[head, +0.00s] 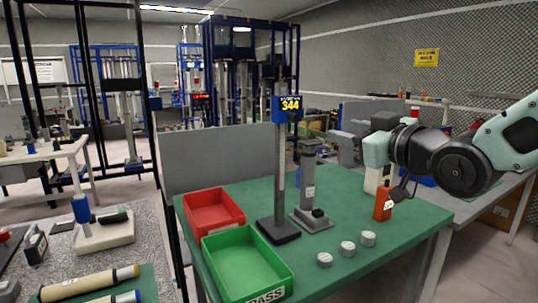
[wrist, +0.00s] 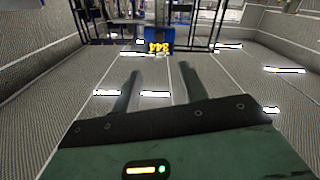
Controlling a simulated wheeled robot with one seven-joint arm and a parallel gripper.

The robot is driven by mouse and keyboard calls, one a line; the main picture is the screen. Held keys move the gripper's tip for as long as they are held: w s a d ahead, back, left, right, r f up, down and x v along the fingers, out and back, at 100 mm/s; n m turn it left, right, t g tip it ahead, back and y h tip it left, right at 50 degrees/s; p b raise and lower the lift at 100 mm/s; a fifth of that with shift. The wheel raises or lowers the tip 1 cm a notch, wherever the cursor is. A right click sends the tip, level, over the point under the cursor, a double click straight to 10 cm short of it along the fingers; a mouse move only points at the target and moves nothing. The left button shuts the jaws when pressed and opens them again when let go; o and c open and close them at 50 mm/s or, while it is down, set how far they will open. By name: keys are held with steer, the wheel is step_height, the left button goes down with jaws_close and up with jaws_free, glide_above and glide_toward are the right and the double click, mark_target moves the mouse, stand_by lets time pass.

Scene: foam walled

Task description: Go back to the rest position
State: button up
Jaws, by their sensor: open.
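My gripper (head: 336,143) is at the right of the head view, held above the green-topped table (head: 345,192) and pointing left. In the wrist view its two fingers (wrist: 158,78) stand apart, with nothing between them. Beyond them the wrist view shows the blue display (wrist: 158,40) and walls. In the head view this display (head: 288,108), reading 344, tops a post on a dark base. My arm comes in from the right edge.
A red bin (head: 240,222) and a green bin (head: 287,276) marked PASS stand on the table's left. A grey column fixture (head: 309,180) stands mid-table. Three pale round pieces (head: 347,248) lie near the front. An orange box (head: 383,204) sits below my gripper.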

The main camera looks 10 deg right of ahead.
steer(key=s+a+f+g+h+p, duration=0.1)
steer(key=s+a+f+g, duration=0.35)
steer(key=f, duration=0.25)
steer(key=s+a+f+g+h, duration=0.1)
steer(key=s+a+f+g, duration=0.3)
steer(key=f, duration=0.3)
steer(key=s+a+f+g+h, duration=0.1)
steer(key=s+f+g, duration=0.1)
steer(key=s, duration=0.4)
steer(key=s+a+f+g+h, duration=0.1)
steer(key=s+f+g, duration=0.2)
steer(key=s, duration=0.2)
steer(key=s+a+f+n+g+h, duration=0.1)
steer(key=s+f+g, duration=0.1)
steer(key=s, duration=0.4)
steer(key=shift+s+f+g+p, duration=0.15)
steer(key=shift+s+g+p, duration=0.15)
steer(key=shift+g, duration=0.55)
steer(key=shift+c, duration=0.3)
